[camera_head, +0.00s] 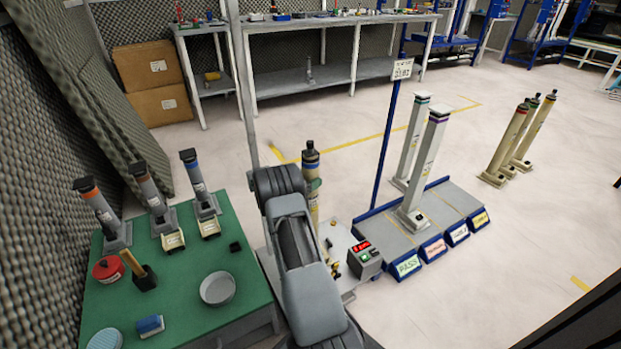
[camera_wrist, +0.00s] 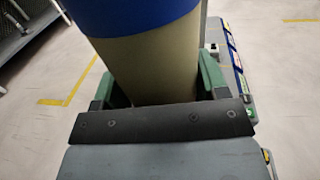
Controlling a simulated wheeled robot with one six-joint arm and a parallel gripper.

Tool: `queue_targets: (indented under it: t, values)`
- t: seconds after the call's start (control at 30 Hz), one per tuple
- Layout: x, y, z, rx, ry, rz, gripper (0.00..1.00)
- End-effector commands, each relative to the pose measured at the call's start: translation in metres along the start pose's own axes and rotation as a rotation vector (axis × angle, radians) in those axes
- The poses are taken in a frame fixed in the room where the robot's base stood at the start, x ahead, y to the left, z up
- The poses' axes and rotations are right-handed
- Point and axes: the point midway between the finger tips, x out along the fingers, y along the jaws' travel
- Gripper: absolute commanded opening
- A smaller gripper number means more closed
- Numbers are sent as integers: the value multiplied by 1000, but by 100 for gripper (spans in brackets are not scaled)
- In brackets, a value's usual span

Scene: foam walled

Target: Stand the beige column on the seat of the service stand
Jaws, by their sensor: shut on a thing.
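The beige column (camera_head: 311,204), with a blue band and a black top, stands roughly upright behind my arm in the head view. My gripper (camera_head: 314,184) is shut on it, partly hidden by my wrist. In the wrist view the column (camera_wrist: 155,65) fills the space between the green fingers, its blue band above them. The service stand (camera_head: 336,238) appears to be the low pale-topped unit with a red display box, just right of my arm. The column's foot and the seat are hidden behind my arm, so I cannot tell whether they touch.
A grey rack (camera_head: 445,205) with several labelled bays holds two pale columns at right. Several beige columns (camera_head: 510,140) stand on the floor farther right. A green table (camera_head: 190,262) at left carries grey devices, a bowl and small items. A blue sign post (camera_head: 386,135) rises nearby.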

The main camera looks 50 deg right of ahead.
Motion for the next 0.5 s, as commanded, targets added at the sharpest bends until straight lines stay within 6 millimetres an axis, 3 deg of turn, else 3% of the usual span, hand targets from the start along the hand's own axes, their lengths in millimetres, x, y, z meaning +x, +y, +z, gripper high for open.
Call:
queue_targets:
  t: [0.1,0.13,0.37,0.5]
  values:
    - [0,1,0,4,-6,0,0]
    - [0,0,-3,0,0,0,70]
    - [0,0,-3,-1,0,0,92]
    - [0,0,-3,-1,0,0,92]
